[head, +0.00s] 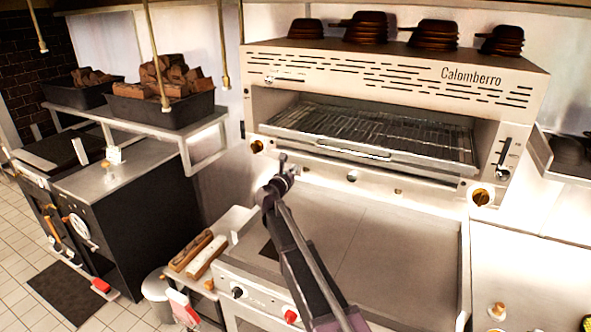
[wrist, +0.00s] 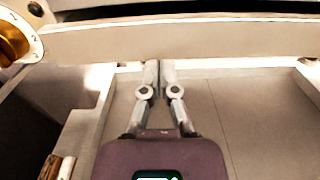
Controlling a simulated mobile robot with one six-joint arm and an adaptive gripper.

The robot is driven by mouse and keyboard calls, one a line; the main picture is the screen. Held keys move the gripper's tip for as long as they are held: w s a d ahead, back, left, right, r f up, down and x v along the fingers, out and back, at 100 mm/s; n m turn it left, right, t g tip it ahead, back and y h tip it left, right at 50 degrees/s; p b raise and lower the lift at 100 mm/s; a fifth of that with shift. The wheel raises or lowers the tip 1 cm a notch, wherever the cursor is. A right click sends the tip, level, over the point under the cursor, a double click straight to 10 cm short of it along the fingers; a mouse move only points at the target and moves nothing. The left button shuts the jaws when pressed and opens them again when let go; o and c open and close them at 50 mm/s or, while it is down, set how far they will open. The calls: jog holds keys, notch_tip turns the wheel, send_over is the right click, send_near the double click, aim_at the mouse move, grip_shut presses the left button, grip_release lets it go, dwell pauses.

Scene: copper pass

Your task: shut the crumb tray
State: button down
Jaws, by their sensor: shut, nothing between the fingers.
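The steel grill marked Calomberro (head: 470,78) stands on the counter at the back. Below its wire rack (head: 370,135) runs a long pale front strip (head: 400,178), which looks like the crumb tray's front; how far it stands out I cannot tell. In the wrist view a pale bar (wrist: 200,42) crosses the top of the picture. My gripper (head: 284,160) is shut and empty near the left end of the strip. In the wrist view its fingertips (wrist: 158,66) are at the bar's lower edge; whether they touch it I cannot tell.
A flat steel griddle (head: 390,240) lies below my gripper. A brass knob (head: 257,146) is just left of it, another (head: 482,197) at the grill's right. Logs (head: 200,252) lie on a side shelf at left. Dark pans (head: 365,27) are stacked on the grill.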

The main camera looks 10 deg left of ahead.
jog(key=v, duration=1.3)
jog(key=c, duration=1.1)
grip_release()
jog(key=shift+s, duration=0.1)
jog(key=o, duration=0.4)
jog(key=shift+d+r, duration=0.1)
jog(key=shift+d, duration=0.1)
jog(key=o, duration=0.4)
jog(key=d, duration=0.2)
jog(key=shift+s+d+r, duration=0.1)
jog(key=shift+s+d, duration=0.15)
jog(key=shift+s, duration=0.1)
jog(key=shift+o, duration=0.2)
jog(key=s+d+r+p, duration=0.1)
jog(key=s+d, duration=0.2)
jog(key=d, duration=0.5)
jog(key=s+d+p, duration=0.1)
jog(key=s+d, duration=0.1)
jog(key=d, duration=0.6)
jog(key=shift+s+r, duration=0.35)
jog(key=shift+w, duration=0.1)
